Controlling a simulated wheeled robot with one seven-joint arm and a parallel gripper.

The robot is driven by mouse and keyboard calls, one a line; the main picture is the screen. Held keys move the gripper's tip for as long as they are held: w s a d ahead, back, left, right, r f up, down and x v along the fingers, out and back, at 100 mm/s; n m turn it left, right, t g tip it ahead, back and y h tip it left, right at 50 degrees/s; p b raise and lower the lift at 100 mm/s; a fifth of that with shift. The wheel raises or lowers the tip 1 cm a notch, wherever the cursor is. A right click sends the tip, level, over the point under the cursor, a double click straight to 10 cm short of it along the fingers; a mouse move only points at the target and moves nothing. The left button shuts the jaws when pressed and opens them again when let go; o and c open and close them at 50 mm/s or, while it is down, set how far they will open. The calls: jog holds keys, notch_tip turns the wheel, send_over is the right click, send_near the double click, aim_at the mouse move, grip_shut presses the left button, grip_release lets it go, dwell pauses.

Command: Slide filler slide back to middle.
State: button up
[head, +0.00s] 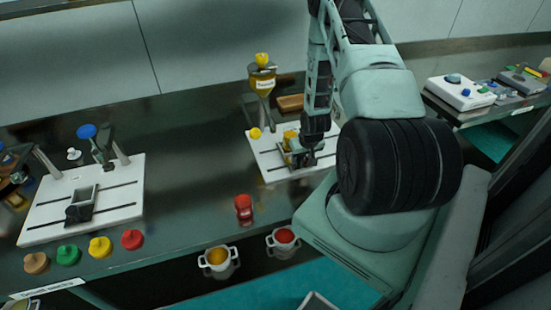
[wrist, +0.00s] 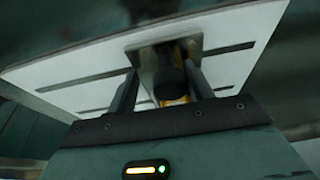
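The filler station's white base plate (head: 268,172) has dark slots and stands mid-bench in the head view. It also shows in the wrist view (wrist: 80,68). The filler slide (head: 298,158) is a small dark holder on this plate, with a yellow part (head: 290,137) at it, largely hidden by my gripper. My gripper (head: 309,158) points down at the slide. In the wrist view, my gripper (wrist: 161,80) has its fingers apart, either side of a dark part and a yellow piece (wrist: 172,90). A gap shows beside the left finger; contact on the right is unclear.
The yellow filler funnel (head: 262,80) rises behind the plate, left of my arm. A red container (head: 244,208) stands in front. Another white station (head: 85,205) with several coloured knobs is at left. Two cups (head: 218,259) are at the front edge. Bench between the stations is clear.

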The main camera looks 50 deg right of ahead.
jog(key=shift+s+d, duration=0.5)
jog(key=shift+d, duration=0.25)
jog(key=shift+s+d, duration=0.45)
jog(key=shift+d, duration=0.35)
jog(key=shift+s+d, duration=0.5)
jog(key=shift+d, duration=0.25)
jog(key=o, duration=1.1)
jog(key=p+v, duration=0.6)
jog(key=v, duration=0.3)
